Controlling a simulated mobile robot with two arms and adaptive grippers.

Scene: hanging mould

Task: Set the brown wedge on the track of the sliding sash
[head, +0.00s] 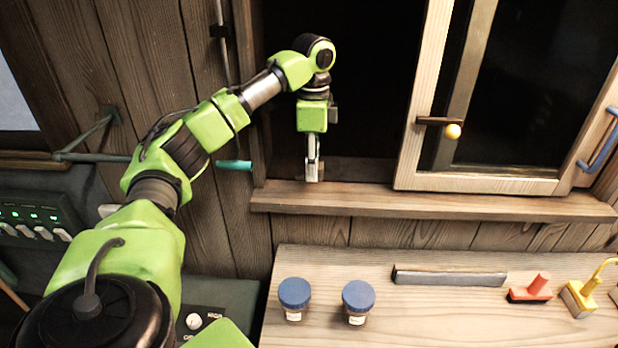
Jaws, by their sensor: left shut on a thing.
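My left gripper (312,172) points down in the open left part of the window, just above the sill at the track. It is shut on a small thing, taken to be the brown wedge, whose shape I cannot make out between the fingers. The sliding sash (408,140) has a pale wooden frame and stands to the right of the gripper, with a clear gap between them. The brown track (362,170) runs along the bottom of the opening, from near the gripper to the sash. I cannot tell whether the held thing touches it. My right gripper is out of view.
The wooden sill (430,202) juts out below the window. On the workbench (420,318) below are two blue-lidded jars (294,295), a long metal-edged bar (450,278), a red-handled block (533,289) and a yellow tool (580,299).

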